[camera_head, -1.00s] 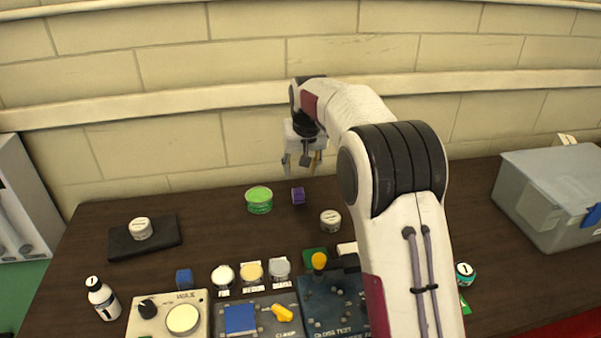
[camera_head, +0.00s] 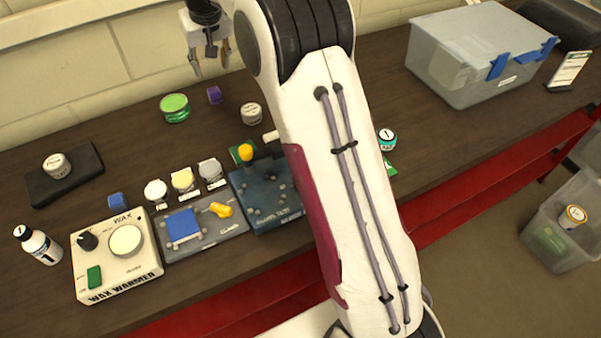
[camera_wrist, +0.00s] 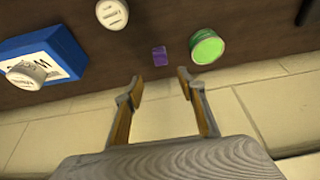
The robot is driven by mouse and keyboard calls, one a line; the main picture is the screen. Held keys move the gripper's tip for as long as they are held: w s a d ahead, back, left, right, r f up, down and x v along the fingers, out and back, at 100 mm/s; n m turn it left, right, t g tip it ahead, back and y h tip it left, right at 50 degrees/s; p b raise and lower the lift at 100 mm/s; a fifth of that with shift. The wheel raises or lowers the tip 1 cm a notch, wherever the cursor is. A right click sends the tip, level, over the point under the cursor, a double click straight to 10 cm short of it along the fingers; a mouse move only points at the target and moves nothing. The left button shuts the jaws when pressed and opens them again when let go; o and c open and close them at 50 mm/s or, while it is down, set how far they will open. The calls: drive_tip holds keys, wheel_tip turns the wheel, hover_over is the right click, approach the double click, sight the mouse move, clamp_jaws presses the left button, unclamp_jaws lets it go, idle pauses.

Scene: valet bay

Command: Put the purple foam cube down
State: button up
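The purple foam cube (camera_head: 214,95) stands on the dark bench near the back wall, just right of a green tin (camera_head: 174,107). It also shows in the wrist view (camera_wrist: 160,56), past my fingertips and clear of them. My gripper (camera_head: 210,70) hangs above and behind the cube, by the wall. In the wrist view my gripper (camera_wrist: 158,87) has its two fingers spread apart, with nothing between them.
A small white-lidded jar (camera_head: 251,113) stands right of the cube. A blue box (camera_wrist: 42,55) with a jar on it shows in the wrist view. A wax warmer (camera_head: 117,256), test boards and pads fill the front. A lidded clear bin (camera_head: 478,60) stands right.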

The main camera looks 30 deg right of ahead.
drive_tip(key=s+d+r, duration=0.1)
drive_tip(key=s+r, duration=0.5)
drive_tip(key=s, duration=0.6)
drive_tip(key=s+r, duration=0.5)
drive_tip(key=s, duration=0.7)
drive_tip(key=s+f, duration=0.3)
drive_tip(key=s, duration=0.8)
drive_tip(key=s+f+t, duration=0.1)
drive_tip(key=s+f, duration=0.2)
drive_tip(key=s, duration=0.9)
drive_tip(key=shift+d+f, duration=0.15)
drive_tip(key=shift+d, duration=0.1)
